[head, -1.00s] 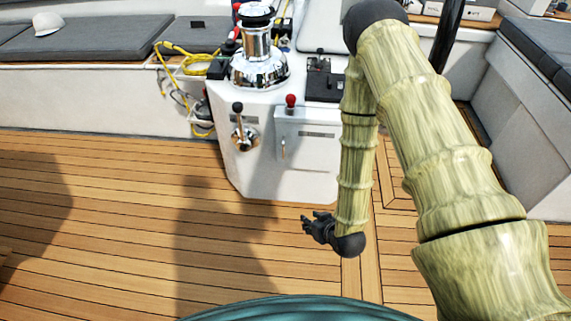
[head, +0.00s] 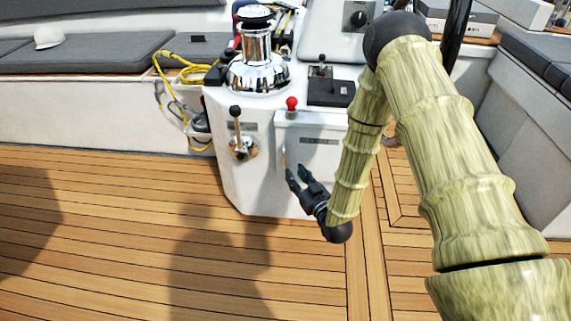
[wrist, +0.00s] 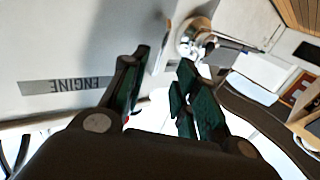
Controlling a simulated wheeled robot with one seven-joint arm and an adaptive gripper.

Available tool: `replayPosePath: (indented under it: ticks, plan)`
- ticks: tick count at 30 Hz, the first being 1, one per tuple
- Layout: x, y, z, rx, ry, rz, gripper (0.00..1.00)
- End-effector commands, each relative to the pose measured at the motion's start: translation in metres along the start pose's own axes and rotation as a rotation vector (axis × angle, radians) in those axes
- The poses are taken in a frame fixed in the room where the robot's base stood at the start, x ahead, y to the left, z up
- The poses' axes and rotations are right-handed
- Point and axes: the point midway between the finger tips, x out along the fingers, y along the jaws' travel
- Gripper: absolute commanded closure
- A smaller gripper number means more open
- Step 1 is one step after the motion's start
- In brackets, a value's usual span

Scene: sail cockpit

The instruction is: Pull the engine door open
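The engine door (head: 318,150) is a pale panel on the front of the white console and looks shut. Its ENGINE label shows upside down on the door (wrist: 65,88) in the wrist view. A slim upright handle (head: 284,158) is at the door's left edge. My gripper (head: 297,171) is open and empty in front of the door's lower left part, its fingertips close to the handle. In the wrist view my gripper (wrist: 164,62) has its two fingers spread, with the door's edge ahead between them. I cannot tell whether either finger touches the handle.
A chrome-based lever (head: 240,146) is left of the door and also shows just beyond the fingers in the wrist view (wrist: 195,40). A chrome winch (head: 257,65) is on the console. The wooden deck (head: 120,220) is clear in front.

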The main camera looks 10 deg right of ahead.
Motion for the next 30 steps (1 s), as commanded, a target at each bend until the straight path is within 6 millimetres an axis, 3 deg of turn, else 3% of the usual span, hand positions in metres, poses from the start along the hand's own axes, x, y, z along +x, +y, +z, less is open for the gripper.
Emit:
replayPosePath:
  ticks: [6, 15, 28, 30]
  plan:
    - [0.037, 0.0, 0.001, 0.0, 0.002, 0.0, 0.7]
    - [0.072, 0.0, 0.001, -0.001, 0.0, 0.0, 0.7]
    - [0.078, 0.0, 0.001, 0.001, -0.002, 0.0, 0.7]
    - [0.078, 0.0, 0.001, 0.001, -0.002, 0.0, 0.83]
